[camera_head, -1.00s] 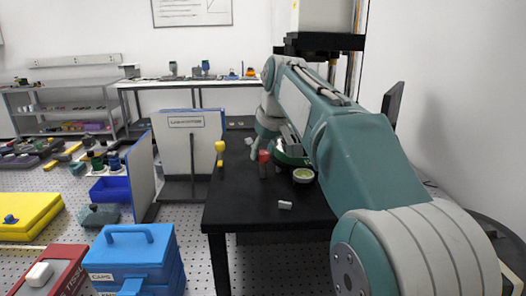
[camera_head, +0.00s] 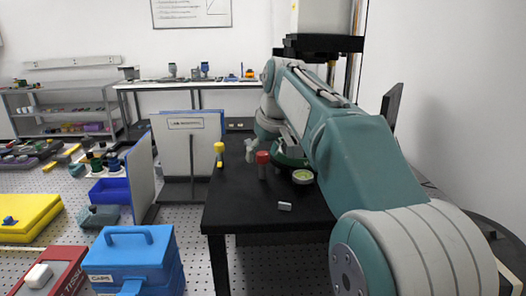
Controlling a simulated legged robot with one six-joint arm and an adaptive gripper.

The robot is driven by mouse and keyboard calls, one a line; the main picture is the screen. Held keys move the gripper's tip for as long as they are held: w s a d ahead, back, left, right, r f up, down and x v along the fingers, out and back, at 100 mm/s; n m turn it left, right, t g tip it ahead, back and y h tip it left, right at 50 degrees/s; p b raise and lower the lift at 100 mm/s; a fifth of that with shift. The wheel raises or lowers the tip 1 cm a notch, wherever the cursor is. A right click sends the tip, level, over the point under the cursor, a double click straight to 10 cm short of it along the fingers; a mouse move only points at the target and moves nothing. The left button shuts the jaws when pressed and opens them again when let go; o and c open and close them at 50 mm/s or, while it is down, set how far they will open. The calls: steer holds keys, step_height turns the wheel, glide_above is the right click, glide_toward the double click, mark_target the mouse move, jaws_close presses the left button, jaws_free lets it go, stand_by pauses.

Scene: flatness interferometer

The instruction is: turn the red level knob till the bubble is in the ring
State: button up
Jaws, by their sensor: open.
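The red level knob (camera_head: 263,157) stands upright on a short post at the left part of the black table (camera_head: 250,218). The round bubble level (camera_head: 302,176), with a pale yellow-green face, lies to its right; the bubble and ring are too small to tell apart. My gripper (camera_head: 252,152) is open, just behind and left of the red knob, with a grey finger showing. The rest of my gripper is partly hidden by the knob and my arm. I cannot tell whether it touches the knob.
A yellow knob (camera_head: 219,148) stands at the table's left edge. A small white block (camera_head: 284,206) lies near the front. A labelled panel (camera_head: 187,126) stands behind left. A blue case (camera_head: 130,258) and a yellow case (camera_head: 28,215) are at left. The table's front left is clear.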

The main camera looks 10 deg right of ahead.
steer(key=v, duration=1.1)
steer(key=shift+r, duration=0.35)
steer(key=shift+s, duration=0.1)
